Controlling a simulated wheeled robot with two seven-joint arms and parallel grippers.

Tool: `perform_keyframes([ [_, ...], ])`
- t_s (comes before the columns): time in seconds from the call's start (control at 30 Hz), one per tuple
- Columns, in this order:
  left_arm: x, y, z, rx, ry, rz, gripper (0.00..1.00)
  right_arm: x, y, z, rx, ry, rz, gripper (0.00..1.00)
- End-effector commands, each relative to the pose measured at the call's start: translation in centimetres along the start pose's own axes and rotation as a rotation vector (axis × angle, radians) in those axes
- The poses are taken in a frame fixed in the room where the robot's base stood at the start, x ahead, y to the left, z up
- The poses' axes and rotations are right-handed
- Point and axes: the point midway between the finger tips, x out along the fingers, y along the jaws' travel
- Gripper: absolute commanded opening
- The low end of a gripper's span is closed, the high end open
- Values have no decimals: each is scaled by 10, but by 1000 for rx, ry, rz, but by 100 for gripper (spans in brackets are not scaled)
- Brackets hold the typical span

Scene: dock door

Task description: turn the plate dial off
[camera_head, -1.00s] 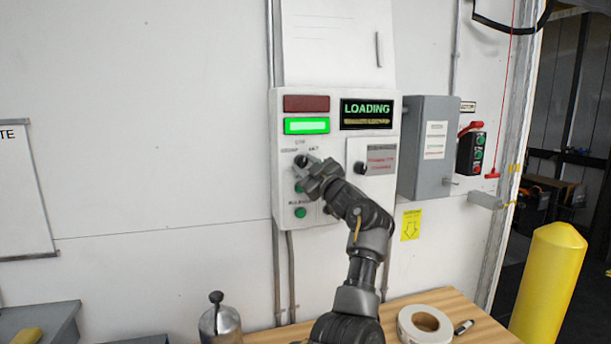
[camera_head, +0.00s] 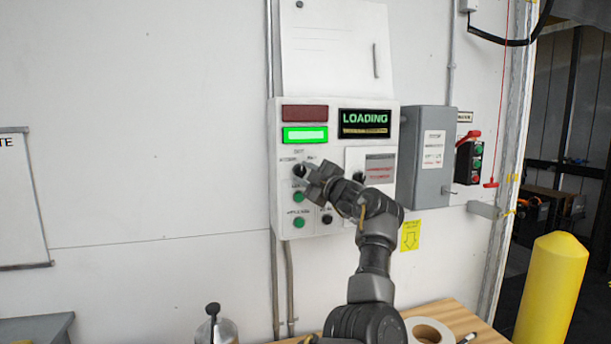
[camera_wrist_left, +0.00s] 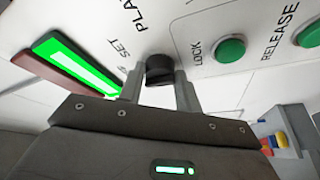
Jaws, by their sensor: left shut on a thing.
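The plate dial (camera_head: 299,170) is a small black knob at the upper left of the white control panel (camera_head: 285,233). In the head view it is partly hidden by my left gripper (camera_head: 308,176). In the left wrist view the dial (camera_wrist_left: 159,69) sits between the two fingertips of my left gripper (camera_wrist_left: 160,82), which is shut on it. The printed words "SET" and "PLA..." show beside it; the rest of the lettering is cut off or hidden. I cannot read the dial's setting. My right gripper is not in view.
Green buttons (camera_head: 299,222) lie below the dial. A green lamp (camera_head: 305,135) is lit above it, beside a "LOADING" display (camera_head: 364,123). A grey box (camera_head: 426,155) stands to the right. A wooden table (camera_head: 450,309) with a tape roll (camera_head: 428,332) is below.

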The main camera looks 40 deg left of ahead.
Motion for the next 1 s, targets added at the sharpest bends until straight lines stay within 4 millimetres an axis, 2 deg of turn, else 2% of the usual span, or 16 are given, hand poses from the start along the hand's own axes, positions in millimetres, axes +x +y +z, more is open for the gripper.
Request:
perform_keyframes([
  [0.13,0,0,0,1,0,0,11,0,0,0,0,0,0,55],
  [0.17,0,0,0,1,0,0,35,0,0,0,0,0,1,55],
  [0.3,0,0,0,1,0,1,53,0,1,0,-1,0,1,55],
  [0.67,-5,-1,1,1,0,2,55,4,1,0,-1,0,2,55],
  [0.77,-18,-2,3,1,-1,3,55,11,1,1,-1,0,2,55],
  [1.0,-66,-3,3,0,-2,2,55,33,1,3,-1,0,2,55],
])
